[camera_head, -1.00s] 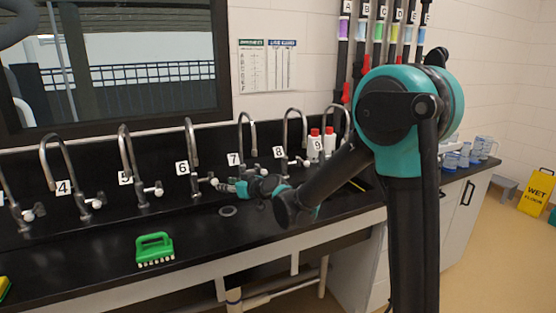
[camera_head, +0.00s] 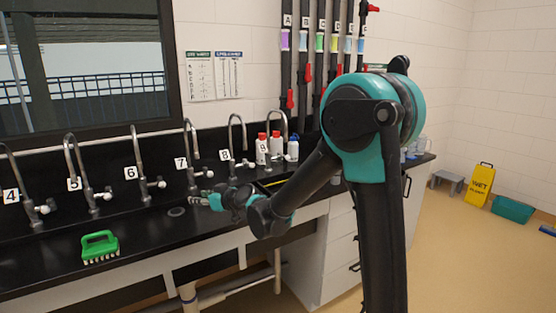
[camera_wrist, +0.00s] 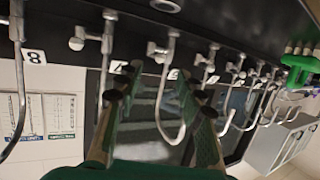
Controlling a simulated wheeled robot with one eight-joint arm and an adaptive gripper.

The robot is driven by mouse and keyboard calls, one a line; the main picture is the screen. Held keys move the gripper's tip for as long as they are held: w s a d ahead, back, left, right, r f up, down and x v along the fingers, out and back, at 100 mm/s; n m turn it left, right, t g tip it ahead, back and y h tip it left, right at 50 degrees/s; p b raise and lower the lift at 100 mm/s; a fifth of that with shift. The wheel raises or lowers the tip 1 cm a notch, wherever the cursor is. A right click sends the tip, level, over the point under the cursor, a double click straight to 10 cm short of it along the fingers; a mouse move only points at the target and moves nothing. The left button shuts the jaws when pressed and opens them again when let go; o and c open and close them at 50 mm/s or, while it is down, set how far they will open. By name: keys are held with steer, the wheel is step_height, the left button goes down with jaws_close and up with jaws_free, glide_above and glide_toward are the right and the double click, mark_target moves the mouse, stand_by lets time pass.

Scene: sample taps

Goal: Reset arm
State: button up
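My arm reaches over the black sink counter (camera_head: 150,225), with my gripper (camera_head: 203,199) low in front of tap 7 (camera_head: 190,155). In the wrist view, the two fingers of my gripper (camera_wrist: 156,78) stand apart with nothing held between them. That view is upside down, and a curved tap spout (camera_wrist: 172,125) shows beyond the gap between the fingers. I cannot tell whether a finger touches any tap.
Numbered taps line the back wall, including tap 6 (camera_head: 138,165) and tap 8 (camera_head: 237,140). A green brush (camera_head: 100,246) lies on the counter's left. Bottles (camera_head: 262,148) stand behind my arm. Open floor (camera_head: 455,250) lies right, with a yellow wet-floor sign (camera_head: 479,185).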

steer(key=s+d+f+m+g+h, duration=0.1)
steer(key=s+d+f+m+h, duration=0.2)
steer(key=d, duration=0.8)
steer(key=s+d+f+m+h, duration=0.15)
steer(key=s+d+f, duration=0.25)
steer(key=d, duration=0.8)
steer(key=s+d+f+m+g+h, duration=0.1)
steer(key=s+d+f+m+h, duration=0.2)
steer(key=s+d, duration=0.6)
steer(key=s+d+f+m+g+h, duration=0.2)
steer(key=s+d+f, duration=0.5)
steer(key=d, duration=0.6)
steer(key=shift+s+d+f+m+h, duration=0.25)
steer(key=shift+s+m+h, duration=0.4)
steer(key=shift+s+h, duration=0.55)
